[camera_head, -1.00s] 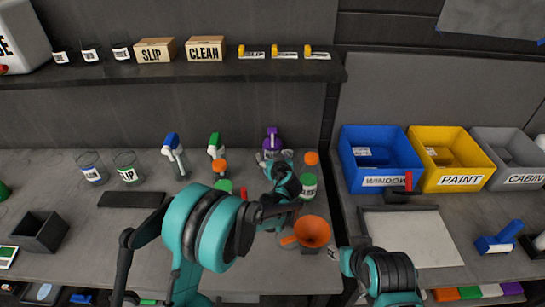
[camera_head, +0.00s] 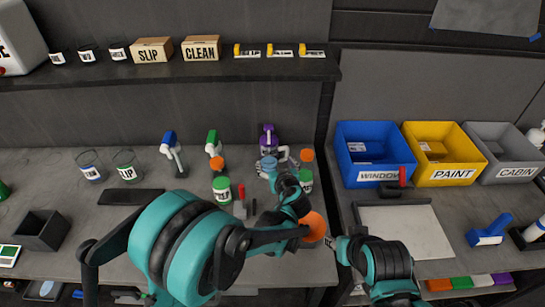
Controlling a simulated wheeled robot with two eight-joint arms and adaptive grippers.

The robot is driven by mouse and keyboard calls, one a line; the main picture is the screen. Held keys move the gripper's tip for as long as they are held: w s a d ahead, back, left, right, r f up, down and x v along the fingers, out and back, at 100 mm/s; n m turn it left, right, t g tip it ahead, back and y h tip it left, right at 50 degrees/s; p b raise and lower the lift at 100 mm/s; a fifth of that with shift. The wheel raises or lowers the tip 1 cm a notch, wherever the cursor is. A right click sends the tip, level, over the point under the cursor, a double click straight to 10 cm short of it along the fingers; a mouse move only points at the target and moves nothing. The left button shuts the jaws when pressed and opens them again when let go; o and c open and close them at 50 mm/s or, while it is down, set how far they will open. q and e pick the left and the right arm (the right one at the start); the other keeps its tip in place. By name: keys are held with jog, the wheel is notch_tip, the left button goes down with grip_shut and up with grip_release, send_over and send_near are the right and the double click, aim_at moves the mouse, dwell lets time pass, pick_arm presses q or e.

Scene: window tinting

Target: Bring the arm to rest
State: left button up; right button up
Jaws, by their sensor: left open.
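My left arm comes in from the lower left, its large teal joints over the bench front. My left gripper (camera_head: 287,158) is open, its grey fingers just right of and in front of the purple spray bottle (camera_head: 268,137). Whether they touch the bottle is hard to tell. Nothing shows between the fingers. My right arm is at the lower right, in front of the white board; its small end piece (camera_head: 340,246) points left, and its jaws are too unclear to read.
An orange funnel (camera_head: 314,227) is partly behind my left forearm. Green-lidded jars (camera_head: 221,189) (camera_head: 306,181), a blue-topped spray bottle (camera_head: 173,152) and a green-topped one (camera_head: 213,144) stand nearby. Blue (camera_head: 373,175), yellow (camera_head: 441,176) and grey bins are at the right.

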pick_arm(q)
jog(key=shift+s+r, duration=0.15)
jog(key=shift+s, duration=0.25)
